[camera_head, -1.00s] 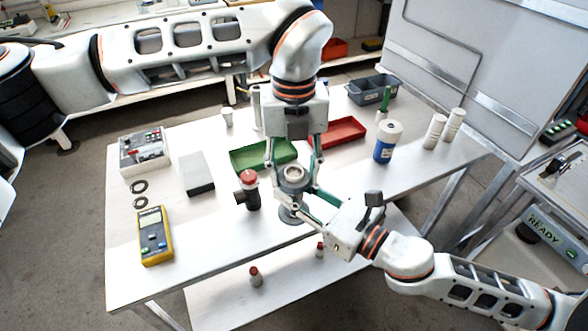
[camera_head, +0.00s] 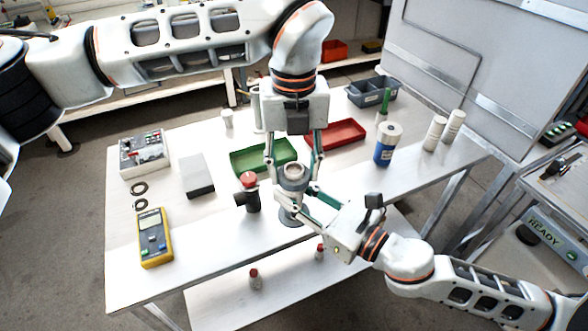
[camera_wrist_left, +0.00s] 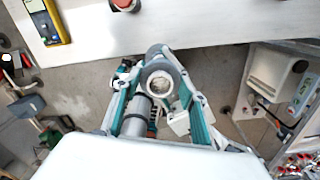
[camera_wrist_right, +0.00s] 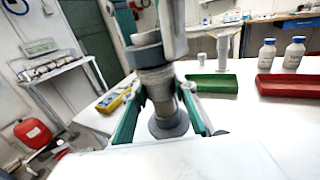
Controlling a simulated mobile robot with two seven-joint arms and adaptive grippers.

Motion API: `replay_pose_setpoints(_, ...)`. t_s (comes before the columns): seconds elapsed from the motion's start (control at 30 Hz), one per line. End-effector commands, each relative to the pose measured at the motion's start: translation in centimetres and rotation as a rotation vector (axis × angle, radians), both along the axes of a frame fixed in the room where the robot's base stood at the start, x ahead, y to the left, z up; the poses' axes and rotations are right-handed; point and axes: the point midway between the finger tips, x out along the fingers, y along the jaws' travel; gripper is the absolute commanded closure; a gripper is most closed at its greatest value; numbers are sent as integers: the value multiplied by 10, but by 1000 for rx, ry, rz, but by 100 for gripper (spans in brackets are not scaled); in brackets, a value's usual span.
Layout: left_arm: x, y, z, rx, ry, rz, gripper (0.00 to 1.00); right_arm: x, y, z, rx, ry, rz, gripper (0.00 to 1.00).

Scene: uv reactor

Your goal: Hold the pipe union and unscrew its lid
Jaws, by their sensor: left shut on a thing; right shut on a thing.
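The grey pipe union (camera_head: 292,182) stands upright near the front edge of the table, on a round grey base (camera_head: 291,219). Its open round top (camera_wrist_left: 161,82) faces up in the left wrist view. In the right wrist view, a dark grey collar, its lid (camera_wrist_right: 147,56), sits above the lighter body (camera_wrist_right: 156,84). My left gripper (camera_head: 294,188) comes down from above and is shut on the lid, one finger on each side. My right gripper (camera_head: 288,203) comes from the front right and is shut on the body below. The fingers partly hide the contact.
A black fitting with a red cap (camera_head: 249,190) stands close to the left of the union. A green tray (camera_head: 246,168) and a red tray (camera_head: 350,122) lie behind. A blue-labelled bottle (camera_head: 386,150) is at right, a yellow meter (camera_head: 154,238) at front left.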

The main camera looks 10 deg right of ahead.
Motion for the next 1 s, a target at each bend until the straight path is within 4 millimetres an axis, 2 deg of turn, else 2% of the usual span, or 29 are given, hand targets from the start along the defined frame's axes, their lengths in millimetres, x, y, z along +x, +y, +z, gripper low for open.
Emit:
replay_pose_setpoints(0.23, 0, 0, 8, -1, 0, 0, 84, 0, 0, 1, 1, -1, 0, 100)
replay_pose_setpoints(0.67, 0, 0, 12, 0, -1, 0, 84, 0, 0, 1, 1, -1, 0, 100)
replay_pose_setpoints(1.0, 0, 0, 47, 0, -1, 1, 84, 0, 0, 1, 1, -1, 0, 100)
